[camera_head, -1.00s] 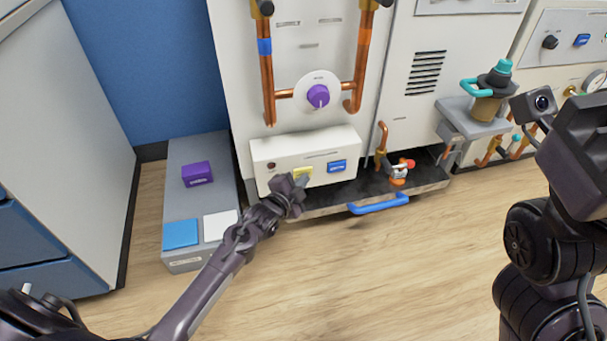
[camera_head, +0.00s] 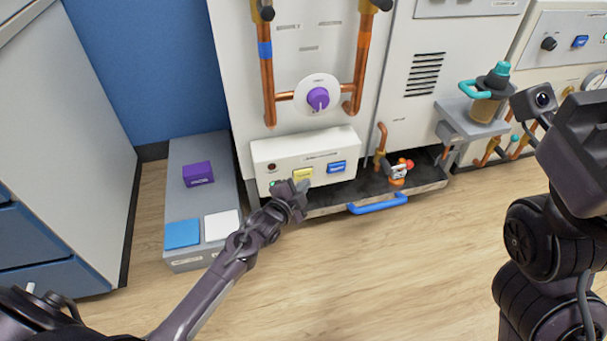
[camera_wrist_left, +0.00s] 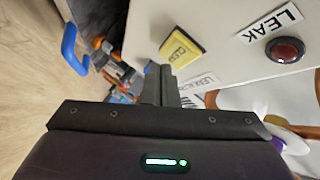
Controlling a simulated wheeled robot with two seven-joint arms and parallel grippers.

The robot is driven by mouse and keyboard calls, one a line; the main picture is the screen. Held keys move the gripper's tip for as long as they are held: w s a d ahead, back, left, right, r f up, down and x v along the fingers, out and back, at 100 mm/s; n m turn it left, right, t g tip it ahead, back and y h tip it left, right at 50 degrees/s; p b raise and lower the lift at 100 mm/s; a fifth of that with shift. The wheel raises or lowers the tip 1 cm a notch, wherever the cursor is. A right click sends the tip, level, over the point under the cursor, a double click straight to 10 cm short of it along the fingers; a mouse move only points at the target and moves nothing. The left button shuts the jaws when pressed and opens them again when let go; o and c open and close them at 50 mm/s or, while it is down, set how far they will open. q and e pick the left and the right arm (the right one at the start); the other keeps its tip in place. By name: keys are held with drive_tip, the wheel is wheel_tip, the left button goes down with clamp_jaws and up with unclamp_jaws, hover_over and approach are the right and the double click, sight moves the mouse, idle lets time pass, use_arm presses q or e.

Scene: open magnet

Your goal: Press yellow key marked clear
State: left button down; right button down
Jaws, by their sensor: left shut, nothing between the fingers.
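The yellow key (camera_head: 303,174) is on the front of a low white box (camera_head: 262,152), left of a blue key (camera_head: 337,167). In the left wrist view the yellow key (camera_wrist_left: 182,47) reads CLEAR and stands out from the white panel. My left gripper (camera_head: 300,187) is shut and empty, just below and in front of the yellow key. In the wrist view its fingertips (camera_wrist_left: 158,70) are close beside the key; I cannot tell whether they touch it. My right arm shows at the right edge, its fingers out of the picture.
A red lamp (camera_wrist_left: 285,49) sits beside a LEAK label. A purple knob (camera_head: 318,98) and copper pipes are above the box. A blue handle (camera_head: 378,204) and an orange-red valve (camera_head: 398,172) are to the right. A grey step (camera_head: 176,262) with coloured blocks is at left.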

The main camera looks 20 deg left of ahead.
use_arm(q)
drive_tip(key=s+d+p, duration=0.1)
drive_tip(key=s, duration=0.1)
drive_tip(key=s+d+p, duration=0.2)
drive_tip(key=shift+s, duration=0.1)
idle(0.3)
drive_tip(key=shift+a, duration=0.1)
idle(0.6)
